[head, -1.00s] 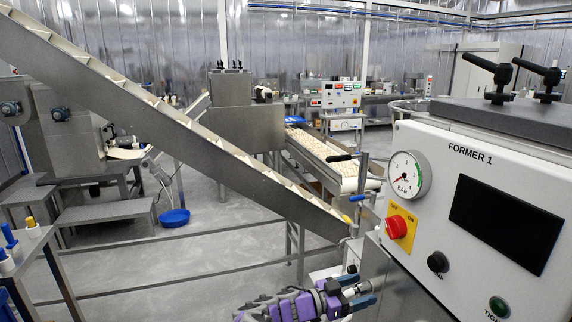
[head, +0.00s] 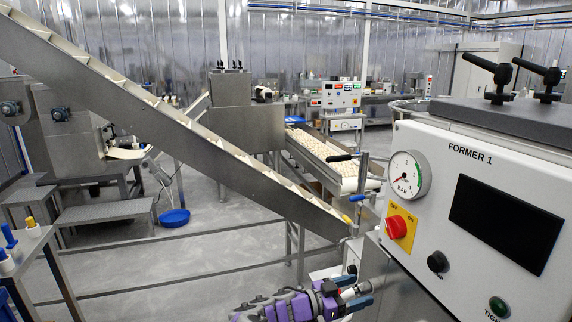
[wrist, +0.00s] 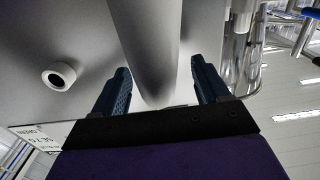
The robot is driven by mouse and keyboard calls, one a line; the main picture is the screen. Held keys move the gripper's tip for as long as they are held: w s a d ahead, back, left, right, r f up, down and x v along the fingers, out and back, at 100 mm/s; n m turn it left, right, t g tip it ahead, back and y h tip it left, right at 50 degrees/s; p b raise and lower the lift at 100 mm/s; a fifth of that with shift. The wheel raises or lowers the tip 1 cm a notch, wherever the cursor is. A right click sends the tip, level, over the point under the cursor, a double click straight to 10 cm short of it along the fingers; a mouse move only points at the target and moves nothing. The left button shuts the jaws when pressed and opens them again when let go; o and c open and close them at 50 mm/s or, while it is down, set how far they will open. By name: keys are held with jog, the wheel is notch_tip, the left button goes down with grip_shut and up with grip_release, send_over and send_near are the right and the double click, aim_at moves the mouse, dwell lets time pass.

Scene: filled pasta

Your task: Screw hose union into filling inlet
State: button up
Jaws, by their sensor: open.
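My gripper (head: 354,292) is low in the head view, beside the left side of the former. Its two dark blue fingers also show in the wrist view (wrist: 160,88), spread apart. A smooth grey metal cylinder with a rounded end (wrist: 148,50) reaches down between them in that view. Clear space shows on both sides of it, and I cannot tell whether it is the hose union. A white ring with a dark centre (wrist: 60,77) sits on the grey surface to the left; I cannot tell whether it is the filling inlet.
The former (head: 480,200) fills the right, with a gauge (head: 408,175) and red switch (head: 397,227). A sloping conveyor (head: 190,130) crosses the head view. A blue bowl (head: 174,217) is on the floor. Metal pipes (wrist: 238,45) stand right of the fingers. Open floor lies left of my arm.

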jog(key=shift+v, duration=3.05)
jog(key=shift+a, duration=0.1)
jog(key=v, duration=1.7)
